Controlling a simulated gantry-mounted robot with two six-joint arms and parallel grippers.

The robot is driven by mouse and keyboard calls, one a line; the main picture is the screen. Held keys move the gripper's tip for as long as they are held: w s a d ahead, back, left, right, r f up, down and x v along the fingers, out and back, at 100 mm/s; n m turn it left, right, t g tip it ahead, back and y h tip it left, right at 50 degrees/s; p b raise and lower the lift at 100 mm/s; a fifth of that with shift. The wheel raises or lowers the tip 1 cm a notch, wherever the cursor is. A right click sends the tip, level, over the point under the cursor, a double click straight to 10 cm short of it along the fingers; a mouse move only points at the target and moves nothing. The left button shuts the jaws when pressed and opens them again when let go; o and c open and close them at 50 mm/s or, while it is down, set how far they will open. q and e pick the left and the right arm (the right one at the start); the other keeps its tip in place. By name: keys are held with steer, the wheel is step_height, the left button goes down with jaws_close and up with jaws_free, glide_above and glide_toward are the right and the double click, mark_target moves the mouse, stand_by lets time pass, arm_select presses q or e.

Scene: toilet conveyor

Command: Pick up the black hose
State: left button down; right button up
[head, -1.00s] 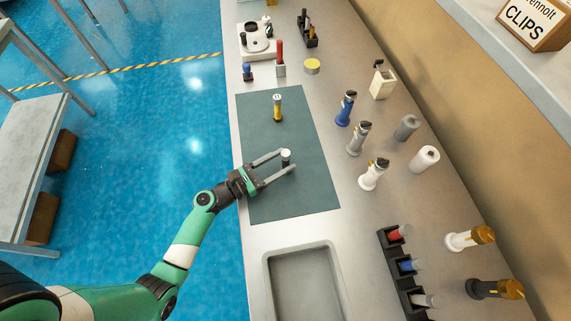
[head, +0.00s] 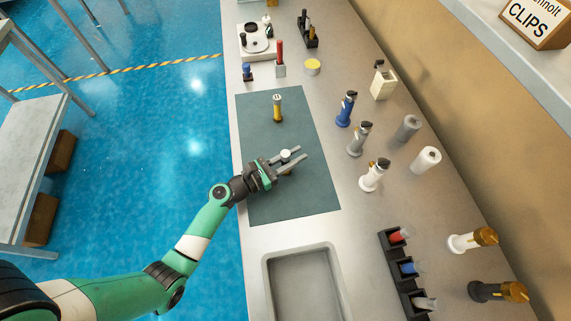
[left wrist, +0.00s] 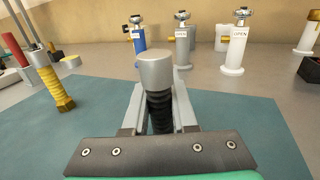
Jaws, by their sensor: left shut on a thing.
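The black hose (left wrist: 160,112) is a ribbed black piece with a smooth grey cylindrical end on top. It stands on the dark green mat (head: 290,202). Its pale end (head: 286,155) shows between my left gripper's fingers in the head view. My left gripper (head: 292,159) is shut on the hose, with one finger on each side of it in the left wrist view. The hose's lower end is hidden behind the gripper's body there. My right gripper is in neither view.
A yellow ribbed piece (head: 277,108) stands on the mat's far part. Blue (head: 346,108), grey (head: 359,139) and white (head: 374,176) fittings stand to the right of the mat. A sink basin (head: 268,275) lies nearer. The mat around the gripper is otherwise clear.

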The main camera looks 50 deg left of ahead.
mark_target(289, 153)
arm_select(q)
steer(key=shift+r+p, duration=0.35)
steer(key=shift+r, duration=0.1)
step_height(289, 153, up, 3)
steer(key=shift+f+p, duration=0.1)
steer(key=shift+p, duration=0.95)
steer(key=s+d+r+p, duration=0.8)
steer(key=s+d+r, duration=0.1)
steer(key=s, duration=0.1)
steer(key=shift+d+r, duration=0.15)
steer(key=shift+d, duration=0.2)
